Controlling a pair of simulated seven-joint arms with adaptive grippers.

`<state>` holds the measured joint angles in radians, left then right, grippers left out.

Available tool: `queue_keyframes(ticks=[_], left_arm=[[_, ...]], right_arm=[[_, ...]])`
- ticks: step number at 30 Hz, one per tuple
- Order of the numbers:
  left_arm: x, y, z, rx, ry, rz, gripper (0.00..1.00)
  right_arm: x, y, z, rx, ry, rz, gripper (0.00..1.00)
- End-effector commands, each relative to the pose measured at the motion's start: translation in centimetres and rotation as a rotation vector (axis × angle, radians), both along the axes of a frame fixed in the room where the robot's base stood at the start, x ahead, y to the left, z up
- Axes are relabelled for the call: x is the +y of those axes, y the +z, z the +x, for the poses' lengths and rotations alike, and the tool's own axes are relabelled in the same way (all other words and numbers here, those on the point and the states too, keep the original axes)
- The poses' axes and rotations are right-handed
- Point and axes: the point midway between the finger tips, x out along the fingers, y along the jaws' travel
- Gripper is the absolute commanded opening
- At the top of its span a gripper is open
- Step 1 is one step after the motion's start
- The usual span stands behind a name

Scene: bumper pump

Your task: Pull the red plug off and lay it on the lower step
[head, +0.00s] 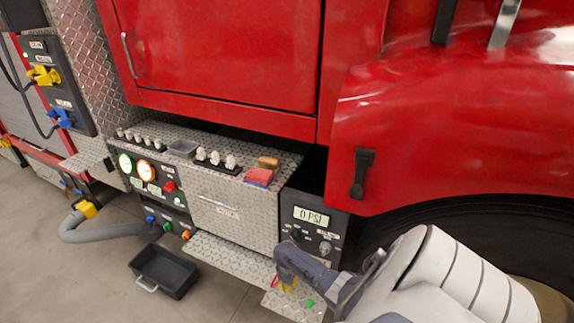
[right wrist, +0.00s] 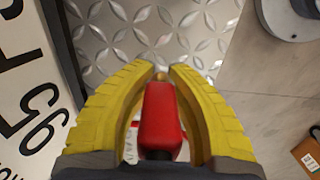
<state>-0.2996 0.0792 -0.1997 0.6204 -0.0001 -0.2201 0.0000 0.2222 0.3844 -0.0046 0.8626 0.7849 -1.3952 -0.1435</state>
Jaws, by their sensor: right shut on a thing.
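The red plug (right wrist: 160,120) is between the yellow fingers of my right gripper (right wrist: 163,75), whose tips close around its brass-coloured end. In the head view my right gripper (head: 288,287) is low over the diamond-plate step (head: 235,258), near its right end. A small red part of the plug (head: 274,281) shows beside the fingers there. In the right wrist view the patterned metal step (right wrist: 150,35) lies beyond the fingertips. I cannot tell whether the plug touches it. My left gripper is not in view.
The pump panel (head: 150,172) has gauges and coloured ports. A small green piece (head: 309,303) is on the step near my gripper. A black tray (head: 163,271) and a grey hose (head: 110,233) are at the left. The grey box with the display (head: 312,217) stands above.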

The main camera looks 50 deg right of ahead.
Motion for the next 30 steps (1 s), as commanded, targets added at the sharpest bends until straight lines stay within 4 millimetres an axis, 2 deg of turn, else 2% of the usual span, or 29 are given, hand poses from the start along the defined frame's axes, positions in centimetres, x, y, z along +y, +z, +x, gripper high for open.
queue_keyframes(ticks=[1,12,29,30], left_arm=[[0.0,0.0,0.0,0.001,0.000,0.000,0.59],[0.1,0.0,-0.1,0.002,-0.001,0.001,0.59],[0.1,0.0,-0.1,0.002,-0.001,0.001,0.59],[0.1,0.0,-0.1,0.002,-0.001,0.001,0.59]], right_arm=[[-0.5,-0.1,0.2,0.001,-0.002,0.000,0.00],[-0.2,-2.9,0.1,0.000,-0.002,0.001,0.00],[-0.2,-3.5,0.1,-0.001,0.000,0.000,0.00],[-0.2,-3.5,0.1,-0.001,0.000,0.000,0.17]])
